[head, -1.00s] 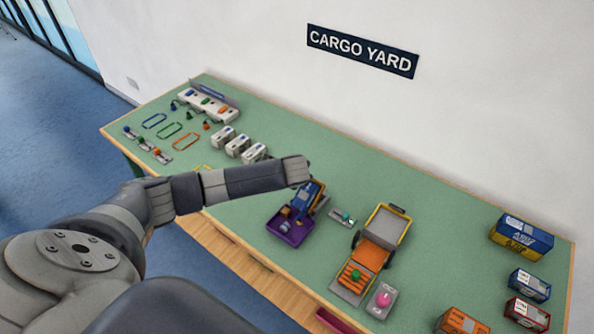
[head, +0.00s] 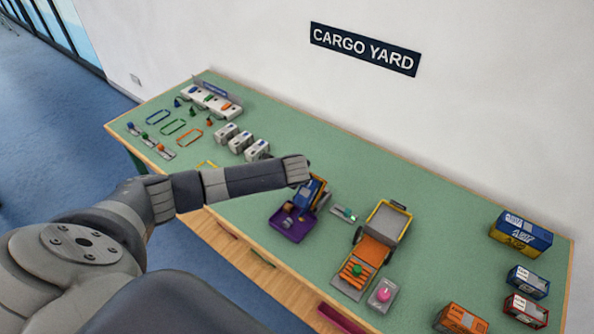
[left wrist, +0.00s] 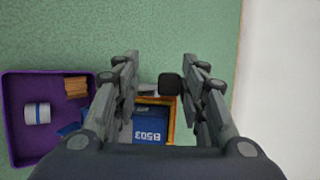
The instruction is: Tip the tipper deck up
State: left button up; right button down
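A blue tipper with an orange rim (head: 312,193) stands on the green table beside a purple tray (head: 289,231). I take its rimmed bed for the deck; its tilt is hard to judge. In the left wrist view the orange-rimmed bed (left wrist: 171,108) has a blue part marked B503 (left wrist: 150,130) inside. A black knob (left wrist: 170,87) sits between my fingers, nearer the right one; contact cannot be made out. My left gripper (head: 306,180) is over the tipper, and its fingers stand apart in the wrist view (left wrist: 160,64). My right gripper is out of view.
The purple tray (left wrist: 50,72) holds a pale cylinder and a tan bundle. An orange and yellow vehicle (head: 376,250) stands to the right, by a pink button (head: 383,294). White blocks (head: 240,143) lie left; containers (head: 521,234) stand far right. The wall is close behind.

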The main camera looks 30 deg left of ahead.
pick_arm(q)
jog(key=shift+w+r, duration=0.1)
jog(key=shift+w, duration=0.15)
jog(key=shift+s+d+r, duration=0.15)
jog(key=shift+s+r, duration=0.05)
jog(key=shift+r, duration=0.15)
jog(key=v, duration=1.1)
jog(key=shift+s, duration=0.2)
